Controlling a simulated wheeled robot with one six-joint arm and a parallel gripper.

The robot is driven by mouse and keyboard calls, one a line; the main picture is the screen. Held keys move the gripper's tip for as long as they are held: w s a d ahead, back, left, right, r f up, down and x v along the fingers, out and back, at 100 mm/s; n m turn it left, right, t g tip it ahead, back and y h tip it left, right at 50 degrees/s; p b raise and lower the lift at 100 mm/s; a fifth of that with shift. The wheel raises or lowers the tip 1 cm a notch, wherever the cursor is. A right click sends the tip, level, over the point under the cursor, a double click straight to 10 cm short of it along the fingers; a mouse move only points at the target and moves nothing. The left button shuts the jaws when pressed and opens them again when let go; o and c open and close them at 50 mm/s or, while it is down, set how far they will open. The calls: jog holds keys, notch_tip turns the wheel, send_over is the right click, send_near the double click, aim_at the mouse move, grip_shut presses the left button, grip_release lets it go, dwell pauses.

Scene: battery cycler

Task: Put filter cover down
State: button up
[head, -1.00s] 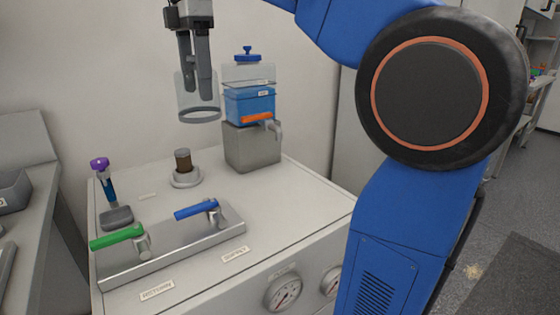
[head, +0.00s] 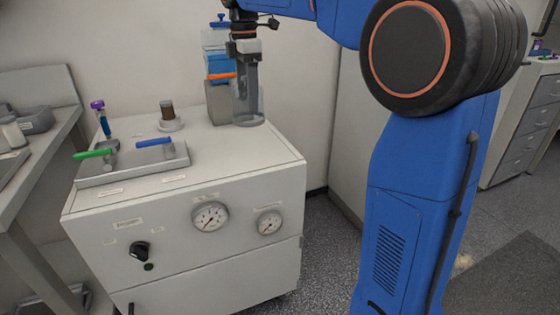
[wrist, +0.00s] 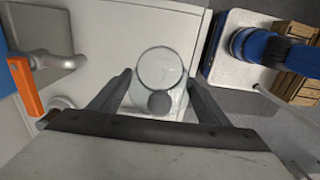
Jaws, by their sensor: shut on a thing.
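The filter cover is a clear cylinder (head: 240,112). My gripper (head: 251,108) points down and is shut on it. In the head view, the cover's lower rim is at or just above the right part of the white cabinet top (head: 230,147); I cannot tell whether it touches. In the wrist view, the cover's round rim (wrist: 161,47) shows between my two fingers (wrist: 160,97). The brown filter (head: 167,108) stands uncovered in its pale ring base (head: 169,125), to the left of the cover.
A grey block with a blue container (head: 215,66) and orange-handled tap (head: 222,76) stands just behind and left of the cover. Green (head: 92,154) and blue (head: 153,142) valve handles sit on a metal plate at left. The cabinet top's front right is clear.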

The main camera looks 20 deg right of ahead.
jog(key=shift+s+d+f, duration=0.1)
jog(key=shift+d+f, duration=0.05)
jog(key=shift+f, duration=1.65)
jog(key=shift+s+d+f, duration=0.1)
jog(key=shift+d+f, duration=0.05)
jog(key=shift+f, duration=1.6)
jog(key=shift+s+d+f, duration=0.1)
jog(key=shift+d+f, duration=0.05)
jog(key=shift+f, duration=1.65)
jog(key=shift+f, duration=0.1)
jog(key=o, duration=1.4)
notch_tip(320, 180, up, 12)
jog(key=shift+r, duration=0.15)
